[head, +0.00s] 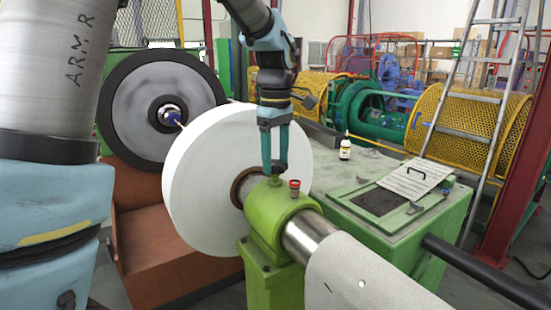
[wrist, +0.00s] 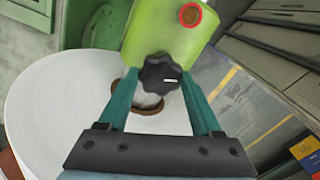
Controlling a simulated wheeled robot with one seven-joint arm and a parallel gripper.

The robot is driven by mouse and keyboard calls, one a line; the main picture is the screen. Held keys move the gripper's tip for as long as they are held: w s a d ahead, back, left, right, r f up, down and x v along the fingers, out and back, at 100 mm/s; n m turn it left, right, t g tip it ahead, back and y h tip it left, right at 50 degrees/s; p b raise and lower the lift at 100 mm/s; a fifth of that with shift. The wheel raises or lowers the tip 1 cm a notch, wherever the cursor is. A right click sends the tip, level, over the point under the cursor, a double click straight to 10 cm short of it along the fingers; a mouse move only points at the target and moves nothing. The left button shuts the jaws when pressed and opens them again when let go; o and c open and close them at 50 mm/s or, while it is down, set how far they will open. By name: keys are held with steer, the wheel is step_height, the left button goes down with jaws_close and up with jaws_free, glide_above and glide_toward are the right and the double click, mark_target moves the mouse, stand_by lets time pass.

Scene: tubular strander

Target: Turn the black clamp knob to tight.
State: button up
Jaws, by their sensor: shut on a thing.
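A red-rimmed cup (head: 295,188) stands on the housing close beside my fingers. A large white reel (head: 210,180) is just behind to the left. A steel shaft (head: 305,237) runs out at the right. A green cabinet (head: 400,240) bears a small bottle (head: 345,148) and a paper sheet (head: 415,177).

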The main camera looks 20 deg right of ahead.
steer(key=m, duration=1.4)
steer(key=shift+r+m, duration=0.1)
steer(key=shift+m, duration=0.2)
steer(key=m, duration=1)
steer(key=shift+p, duration=0.3)
steer(key=m, duration=1)
steer(key=shift+m, duration=2.6)
